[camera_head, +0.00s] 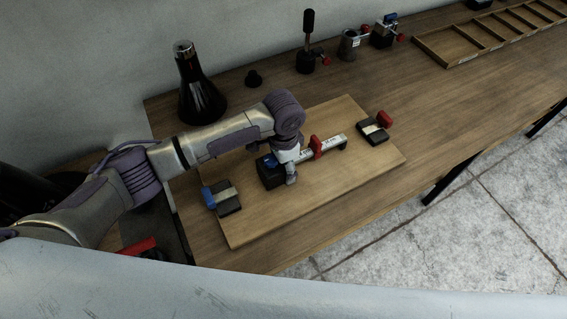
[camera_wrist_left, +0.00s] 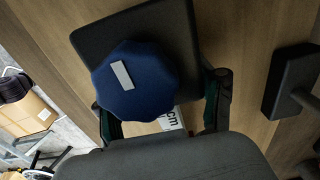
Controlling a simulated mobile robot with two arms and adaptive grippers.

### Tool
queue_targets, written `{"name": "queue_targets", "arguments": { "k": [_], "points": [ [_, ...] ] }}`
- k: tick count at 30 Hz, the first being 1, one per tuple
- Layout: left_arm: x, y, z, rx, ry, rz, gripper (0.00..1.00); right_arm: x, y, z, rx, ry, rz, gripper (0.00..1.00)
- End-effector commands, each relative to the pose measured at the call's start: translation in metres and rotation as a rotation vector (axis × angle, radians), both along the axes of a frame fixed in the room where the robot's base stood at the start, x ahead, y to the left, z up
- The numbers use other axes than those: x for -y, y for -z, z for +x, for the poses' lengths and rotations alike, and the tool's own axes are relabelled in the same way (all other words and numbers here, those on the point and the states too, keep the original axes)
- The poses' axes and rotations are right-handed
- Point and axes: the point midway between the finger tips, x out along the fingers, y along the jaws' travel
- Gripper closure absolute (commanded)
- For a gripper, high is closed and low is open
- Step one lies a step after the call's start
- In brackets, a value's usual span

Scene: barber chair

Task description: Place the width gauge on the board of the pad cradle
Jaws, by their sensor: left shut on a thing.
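The width gauge (camera_head: 333,144) has a pale scale bar, a black block with a blue knob at its left end, and a red slider. My left gripper (camera_head: 290,171) is shut on its bar beside the block. In the left wrist view the blue knob (camera_wrist_left: 137,82) and part of the bar marked "cm" show between the fingers (camera_wrist_left: 163,112). The gauge is over the middle of the pad cradle's board (camera_head: 245,229); I cannot tell if it touches. A blue-ended pad block (camera_head: 229,201) sits at the board's left and a red-ended one (camera_head: 373,132) at its right.
Several small devices (camera_head: 349,45) stand at the back, and a wooden compartment tray (camera_head: 455,58) lies back right. The wooden table (camera_head: 430,110) is clear right of the board.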

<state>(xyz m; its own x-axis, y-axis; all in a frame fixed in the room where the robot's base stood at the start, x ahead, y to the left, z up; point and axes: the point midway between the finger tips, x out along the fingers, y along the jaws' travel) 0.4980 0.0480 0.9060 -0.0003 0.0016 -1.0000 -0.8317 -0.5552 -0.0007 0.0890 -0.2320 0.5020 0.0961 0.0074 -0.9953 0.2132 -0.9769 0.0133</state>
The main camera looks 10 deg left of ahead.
Motion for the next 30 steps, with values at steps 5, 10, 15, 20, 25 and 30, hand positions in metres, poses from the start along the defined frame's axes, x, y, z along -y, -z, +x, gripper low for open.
{"name": "queue_targets", "arguments": {
  "k": [5,10,15,20,25,30],
  "points": [
    [0.001,0.003,0.001,0.003,0.001,-0.001,0.99,0.004,-0.001,-0.003,-0.006,-0.001,-0.005,0.47],
    [0.001,0.004,0.001,0.002,0.001,-0.002,0.99,0.005,-0.001,-0.004,-0.007,0.0,-0.007,0.47],
    [0.0,0.006,0.0,0.001,0.001,0.0,0.14,0.005,0.0,-0.004,-0.007,0.001,-0.007,0.47],
    [0.0,0.006,0.0,0.001,0.001,0.0,0.07,0.005,0.0,-0.004,-0.007,0.001,-0.007,0.47],
    [0.0,0.005,0.001,0.001,0.001,0.0,0.07,0.005,0.0,-0.004,-0.007,0.001,-0.007,0.47],
    [0.001,-0.004,0.001,0.003,0.001,-0.003,0.07,0.005,0.001,-0.004,-0.007,0.001,-0.007,0.47]
  ]
}}
